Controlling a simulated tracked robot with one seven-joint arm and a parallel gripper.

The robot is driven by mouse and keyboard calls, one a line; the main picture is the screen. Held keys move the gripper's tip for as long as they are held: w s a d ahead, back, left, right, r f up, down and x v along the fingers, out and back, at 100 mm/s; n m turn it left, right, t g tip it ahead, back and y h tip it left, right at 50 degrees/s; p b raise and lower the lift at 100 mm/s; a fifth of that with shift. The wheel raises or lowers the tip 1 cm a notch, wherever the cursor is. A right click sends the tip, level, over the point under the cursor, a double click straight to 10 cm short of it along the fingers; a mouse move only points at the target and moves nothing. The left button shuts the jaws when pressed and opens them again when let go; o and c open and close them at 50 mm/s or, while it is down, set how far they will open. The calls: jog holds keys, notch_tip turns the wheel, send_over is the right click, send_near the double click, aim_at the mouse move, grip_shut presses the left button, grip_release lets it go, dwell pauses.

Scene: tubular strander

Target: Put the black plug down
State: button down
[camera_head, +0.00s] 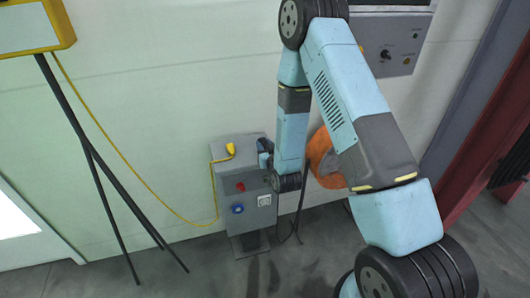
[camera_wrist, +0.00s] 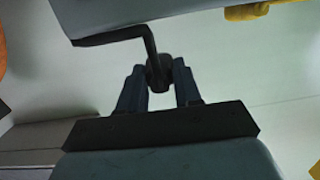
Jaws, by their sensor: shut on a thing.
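In the wrist view the black plug (camera_wrist: 159,74) sits between the two dark fingers of my gripper (camera_wrist: 158,82), which is shut on it. A black bent length (camera_wrist: 120,36) runs from the plug up and left along the edge of a grey body, which appears to be the grey socket box. In the head view my gripper (camera_head: 265,154) is at the upper right side of the grey box (camera_head: 228,190), partly hidden by my arm. I cannot make out the plug there. Whether the plug touches the box is unclear.
An orange disc (camera_head: 325,158) stands behind my arm. A dark tripod (camera_head: 90,150) stands left. Floor before the box is clear.

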jog(key=shift+a+f, duration=0.2)
jog(key=shift+f, duration=0.65)
jog(key=shift+a+f, duration=0.15)
jog(key=shift+f, duration=0.65)
jog(key=shift+f, duration=0.3)
jog(key=c, duration=0.8)
grip_release()
